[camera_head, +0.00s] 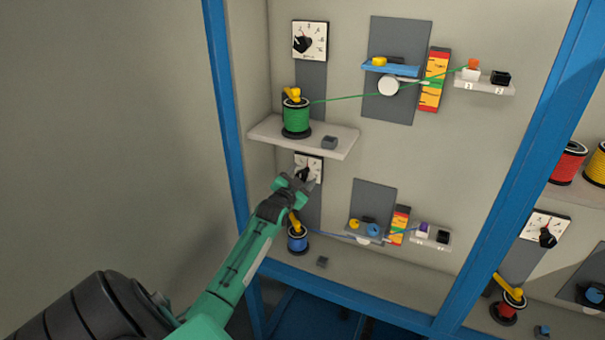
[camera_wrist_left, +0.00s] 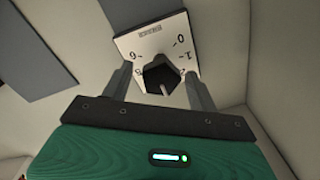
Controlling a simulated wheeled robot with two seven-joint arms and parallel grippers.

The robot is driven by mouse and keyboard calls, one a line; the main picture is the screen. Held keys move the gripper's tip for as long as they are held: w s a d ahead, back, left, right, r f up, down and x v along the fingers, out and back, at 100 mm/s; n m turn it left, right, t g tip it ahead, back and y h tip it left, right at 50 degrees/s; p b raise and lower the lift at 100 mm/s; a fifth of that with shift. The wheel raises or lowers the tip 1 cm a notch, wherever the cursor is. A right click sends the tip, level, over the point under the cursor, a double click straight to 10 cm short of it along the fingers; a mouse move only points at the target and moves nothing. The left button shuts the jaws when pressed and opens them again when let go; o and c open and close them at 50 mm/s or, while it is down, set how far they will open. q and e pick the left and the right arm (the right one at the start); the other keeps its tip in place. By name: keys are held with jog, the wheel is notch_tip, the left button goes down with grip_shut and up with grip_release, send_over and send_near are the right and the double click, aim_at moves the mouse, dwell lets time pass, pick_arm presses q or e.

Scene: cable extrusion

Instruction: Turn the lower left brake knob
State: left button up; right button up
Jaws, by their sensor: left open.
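The lower left brake knob (camera_wrist_left: 160,77) is black and faceted, with a pale pointer line, on a white square dial plate (camera_wrist_left: 155,44) with numbers. In the head view the dial plate (camera_head: 315,166) is on the panel just under the upper left shelf, and my gripper partly covers it. My left gripper (camera_head: 302,180) is right in front of it. In the left wrist view its two fingers (camera_wrist_left: 160,85) are open, one on each side of the knob, with a visible gap to it. My right gripper is not in view.
The shelf (camera_head: 337,141) with a green spool (camera_head: 296,118) stands just above my gripper. A blue spool (camera_head: 297,239) stands below it. Another brake knob (camera_head: 303,43) is higher up. A blue frame post (camera_head: 223,110) is to the left.

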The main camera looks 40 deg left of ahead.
pick_arm(q)
jog(key=shift+w+a, duration=0.15)
jog(key=shift+w, duration=0.2)
jog(key=c, duration=1)
jog(key=shift+o, duration=0.2)
jog(key=shift+m, duration=0.4)
jog(key=shift+f+m+b, duration=0.1)
jog(key=shift+m+b, duration=0.2)
jog(key=shift+m, duration=0.9)
jog(key=shift+m+b, duration=0.45)
jog(key=shift+m, duration=1.85)
